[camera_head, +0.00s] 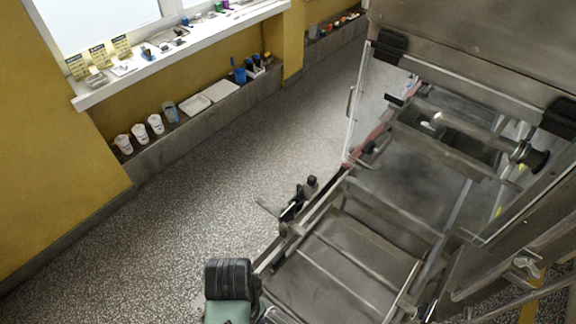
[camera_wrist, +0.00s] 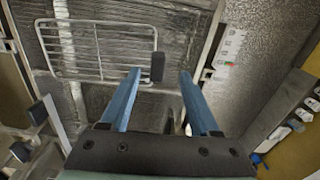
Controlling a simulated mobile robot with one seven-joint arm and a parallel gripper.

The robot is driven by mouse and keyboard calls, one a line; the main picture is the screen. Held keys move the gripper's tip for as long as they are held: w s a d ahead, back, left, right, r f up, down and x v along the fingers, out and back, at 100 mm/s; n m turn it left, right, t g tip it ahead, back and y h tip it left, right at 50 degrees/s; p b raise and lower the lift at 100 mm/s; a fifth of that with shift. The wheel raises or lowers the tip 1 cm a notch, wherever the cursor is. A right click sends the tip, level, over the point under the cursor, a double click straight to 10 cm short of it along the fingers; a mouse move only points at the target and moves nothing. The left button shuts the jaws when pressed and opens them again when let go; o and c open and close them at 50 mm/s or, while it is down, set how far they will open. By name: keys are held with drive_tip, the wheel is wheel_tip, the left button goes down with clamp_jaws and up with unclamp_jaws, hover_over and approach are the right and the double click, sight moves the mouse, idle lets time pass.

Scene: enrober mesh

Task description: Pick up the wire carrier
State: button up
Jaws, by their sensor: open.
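The wire carrier (camera_wrist: 72,52), a pale wire grid in a rounded frame, shows in the upper left of the wrist view against a worn metal surface. A small dark block (camera_wrist: 157,68) is at its right edge. My gripper (camera_wrist: 160,73) has two blue fingers spread apart with nothing held between them. In the picture the fingertips lie either side of the dark block; I cannot tell how far off it is or whether they touch. In the head view I cannot make out the carrier or the fingers clearly.
The metal machine (camera_head: 380,185) fills the right of the head view, with rails, rollers and a raised hood. Speckled floor (camera_head: 215,165) is clear to its left. A grey ledge (camera_head: 200,125) with white cups (camera_head: 140,133) and a windowsill (camera_head: 185,50) run along the yellow wall.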

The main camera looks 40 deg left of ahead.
drive_tip(key=shift+w+d+f+p, duration=0.15)
drive_tip(key=shift+f+p, duration=0.3)
drive_tip(key=shift+f, duration=0.95)
drive_tip(key=shift+w+d+f+p, duration=0.15)
drive_tip(key=shift+f+p, duration=0.3)
drive_tip(key=shift+f, duration=0.9)
drive_tip(key=shift+a, duration=0.1)
clamp_jaws()
